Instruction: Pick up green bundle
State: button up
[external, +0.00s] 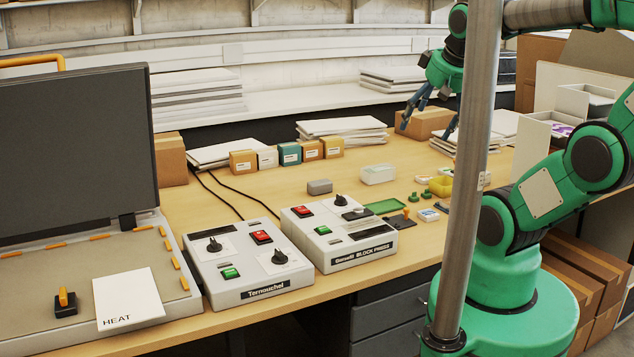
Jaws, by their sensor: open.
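No thing in view is clearly a green bundle. The green candidates on the wooden table (208,205) are small green pieces (427,194), a flat green tray (384,207) and a teal-green box (290,153) in a row of small boxes. My gripper (427,128) is open, pointing down above the table's back right, with its dark fingers spread. It is higher than the small green pieces and farther back. A cardboard box shows behind the fingers; I cannot tell the distance between them. The grey pole hides part of the table near my arm.
Two control boxes, one (245,262) left of the other (338,232), stand at the table's front. A large dark panel (80,150) rises at left. Paper stacks (341,130) line the back.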

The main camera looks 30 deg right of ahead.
jog(key=shift+r, duration=0.1)
jog(key=w+d+r+m+g+p, duration=0.1)
jog(key=w+d+r+m, duration=0.15)
jog(key=w, duration=0.55)
jog(key=w+d+r+m+p, duration=0.1)
jog(key=w+r+m, duration=0.15)
jog(key=w, duration=0.45)
jog(key=m+g+p, duration=0.5)
jog(key=m, duration=0.8)
send_over(380, 169)
notch_tip(380, 169, down, 28)
jog(key=shift+s+r, duration=0.1)
jog(key=shift+s, duration=0.05)
jog(key=shift+a+f, duration=0.1)
jog(key=shift+f, duration=4.25)
